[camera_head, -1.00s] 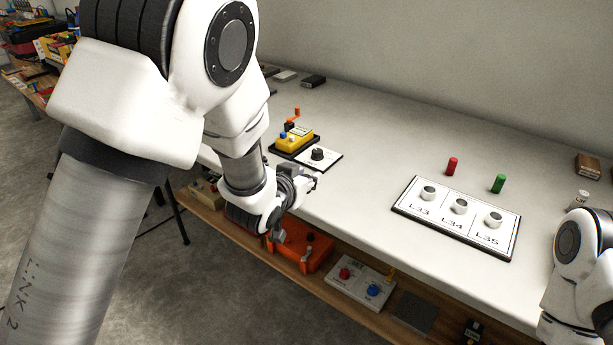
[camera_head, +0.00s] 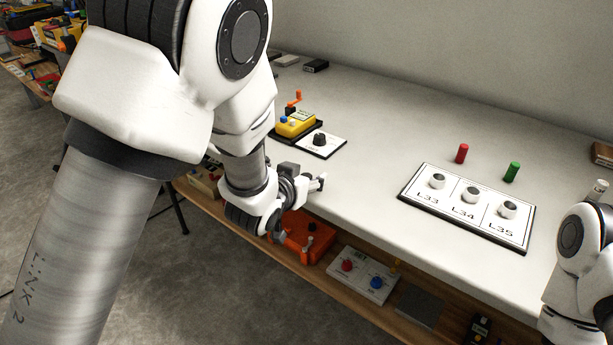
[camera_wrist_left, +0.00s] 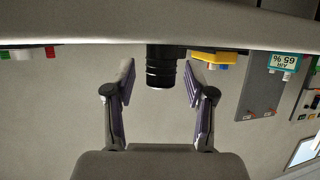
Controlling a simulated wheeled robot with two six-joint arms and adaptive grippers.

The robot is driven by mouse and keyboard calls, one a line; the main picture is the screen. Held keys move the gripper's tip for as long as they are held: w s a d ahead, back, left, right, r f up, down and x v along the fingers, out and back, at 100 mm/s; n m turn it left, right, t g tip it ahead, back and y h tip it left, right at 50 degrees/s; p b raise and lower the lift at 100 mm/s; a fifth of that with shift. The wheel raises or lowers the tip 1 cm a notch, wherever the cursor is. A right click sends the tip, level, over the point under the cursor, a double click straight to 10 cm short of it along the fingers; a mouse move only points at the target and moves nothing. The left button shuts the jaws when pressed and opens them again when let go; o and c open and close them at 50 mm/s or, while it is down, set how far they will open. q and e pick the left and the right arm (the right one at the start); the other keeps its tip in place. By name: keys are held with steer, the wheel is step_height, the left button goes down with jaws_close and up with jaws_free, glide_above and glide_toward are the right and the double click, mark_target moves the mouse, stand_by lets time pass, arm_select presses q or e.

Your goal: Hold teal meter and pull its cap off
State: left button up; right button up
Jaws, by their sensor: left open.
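My left gripper (camera_head: 320,183) is by the table's front edge, close to a white plate with a black knob (camera_head: 320,139). In the left wrist view its two fingers (camera_wrist_left: 157,95) are apart, with nothing held. A black ribbed cylinder (camera_wrist_left: 160,68) shows beyond and between the fingertips in that view. I cannot make out the teal meter in the head view, where my left arm covers part of the table. My right gripper is out of view.
A panel with several white knobs (camera_head: 427,198), a red cylinder (camera_head: 461,153) and a green cylinder (camera_head: 512,172) are to the right. A lower shelf holds an orange box (camera_head: 303,238). The table's middle is clear.

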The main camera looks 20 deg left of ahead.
arm_select(q)
steer(key=shift+s+r, duration=0.2)
steer(key=shift+s, duration=0.05)
steer(key=p+v, duration=0.1)
steer(key=v, duration=0.6)
steer(key=shift+s+f, duration=0.25)
steer(key=shift+f, duration=0.15)
